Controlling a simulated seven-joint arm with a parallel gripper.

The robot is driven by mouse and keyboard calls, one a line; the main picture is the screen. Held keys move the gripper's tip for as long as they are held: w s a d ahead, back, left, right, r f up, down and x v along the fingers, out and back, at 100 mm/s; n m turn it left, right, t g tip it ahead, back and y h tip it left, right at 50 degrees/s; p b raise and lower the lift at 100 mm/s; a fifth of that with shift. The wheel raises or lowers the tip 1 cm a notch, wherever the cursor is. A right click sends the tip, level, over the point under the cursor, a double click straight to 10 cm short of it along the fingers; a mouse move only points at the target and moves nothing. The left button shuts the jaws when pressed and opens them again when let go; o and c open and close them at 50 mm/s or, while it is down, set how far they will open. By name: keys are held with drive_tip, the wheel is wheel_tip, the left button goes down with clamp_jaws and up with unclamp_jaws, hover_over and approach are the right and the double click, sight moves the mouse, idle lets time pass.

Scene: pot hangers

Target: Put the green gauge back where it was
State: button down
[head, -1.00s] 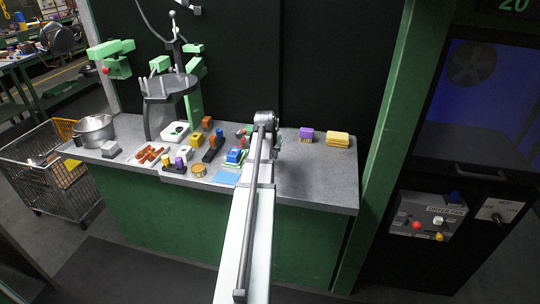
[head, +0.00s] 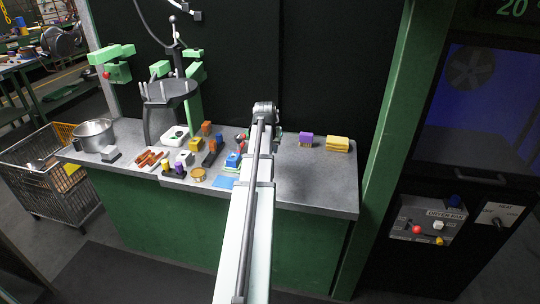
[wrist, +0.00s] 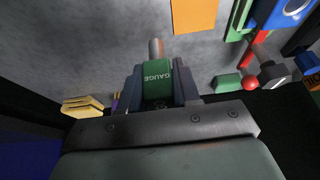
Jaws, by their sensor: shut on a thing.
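The green gauge (wrist: 158,78), lettered GAUGE, is between the two dark fingers of my gripper (wrist: 158,90) in the wrist view. My gripper is shut on it. A grey metal stem (wrist: 156,48) sticks out beyond the gauge toward the grey worktop (wrist: 90,45). In the head view my arm hides the gauge and most of the gripper, over the right-hand part of the worktop (head: 315,185). I cannot tell how high the gauge is above the top.
A purple brush (head: 305,140) and yellow sponges (head: 338,144) stand at the back right. Several blocks and tools crowd the worktop left of my arm, with a dark round stand (head: 170,92) behind them. An orange flat piece (wrist: 195,14) shows in the wrist view. The front right worktop is clear.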

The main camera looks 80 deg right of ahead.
wheel_tip(320, 180, up, 4)
drive_tip(key=shift+r, duration=0.15)
drive_tip(key=shift+w+a+r, duration=0.1)
drive_tip(key=shift+w+r, duration=0.1)
drive_tip(key=w+a+f, duration=0.3)
drive_tip(key=w+a, duration=0.8)
drive_tip(key=w, duration=0.1)
drive_tip(key=w+a+f, duration=0.2)
drive_tip(key=w+a, duration=0.9)
drive_tip(key=w, duration=0.2)
drive_tip(key=d, duration=1.7)
drive_tip(key=shift+d+f, duration=0.1)
drive_tip(key=shift+d, duration=0.3)
drive_tip(key=shift+d+f, duration=0.2)
drive_tip(key=shift+f, duration=1.6)
drive_tip(key=shift+a, duration=0.1)
